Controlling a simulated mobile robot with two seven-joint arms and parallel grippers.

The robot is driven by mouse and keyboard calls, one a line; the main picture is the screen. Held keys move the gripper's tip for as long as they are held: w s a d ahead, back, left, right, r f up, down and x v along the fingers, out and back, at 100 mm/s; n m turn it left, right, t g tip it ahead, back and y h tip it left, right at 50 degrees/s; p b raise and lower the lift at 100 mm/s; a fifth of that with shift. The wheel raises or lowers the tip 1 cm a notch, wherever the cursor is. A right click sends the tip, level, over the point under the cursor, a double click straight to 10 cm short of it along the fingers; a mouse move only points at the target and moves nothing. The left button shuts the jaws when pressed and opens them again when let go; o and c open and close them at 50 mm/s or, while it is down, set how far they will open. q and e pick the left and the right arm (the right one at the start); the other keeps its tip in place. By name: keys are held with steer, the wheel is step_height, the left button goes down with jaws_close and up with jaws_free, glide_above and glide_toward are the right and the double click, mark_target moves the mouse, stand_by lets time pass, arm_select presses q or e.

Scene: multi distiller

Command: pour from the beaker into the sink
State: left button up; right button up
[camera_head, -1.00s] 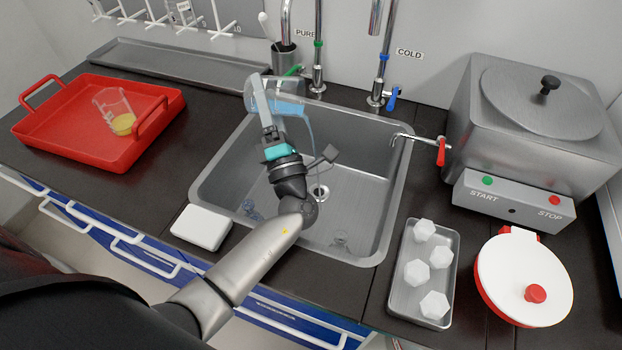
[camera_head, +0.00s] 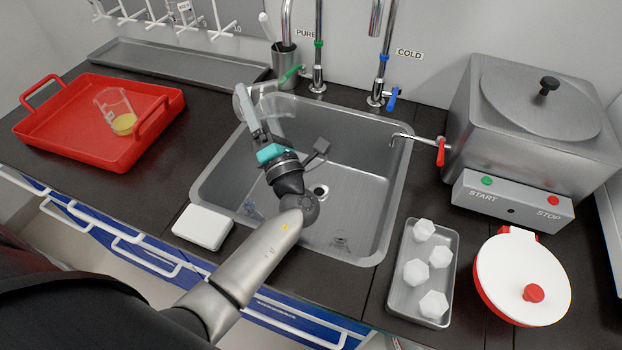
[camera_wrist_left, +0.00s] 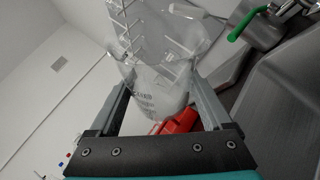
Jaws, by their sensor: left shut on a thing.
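My left gripper (camera_head: 254,112) is shut on a clear glass beaker (camera_head: 272,104) above the back left part of the steel sink (camera_head: 345,150). The beaker is tipped well over, with no blue liquid visible in it. In the left wrist view the beaker (camera_wrist_left: 155,65) sits between the two fingers, and its glass looks clear. The sink basin shows a drain near its middle, partly beside my arm. My right gripper is not in view.
Taps (camera_head: 318,60) stand behind the sink. A white block (camera_head: 202,227) lies at the sink's front left. A metal tray (camera_head: 402,305) with white pieces and a steel bath (camera_head: 540,110) are at right.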

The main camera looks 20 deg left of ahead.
arm_select(q)
steer(key=shift+f+n+g, duration=0.4)
steer(key=shift+f+n, duration=0.1)
steer(key=shift+f, duration=0.2)
step_height(320, 180, down, 2)
steer(key=n+g+h+p, duration=0.1)
steer(key=n+g, duration=0.1)
steer(key=shift+f+n, duration=0.1)
steer(key=shift+n, duration=0.3)
steer(key=a+f+n+g+h+p, duration=0.3)
steer(key=f+n+h+p, duration=0.2)
steer(key=p, duration=0.7)
steer(key=shift+s+a+f+n+h, duration=0.35)
steer(key=shift+n+h, duration=0.15)
steer(key=shift+n, duration=0.7)
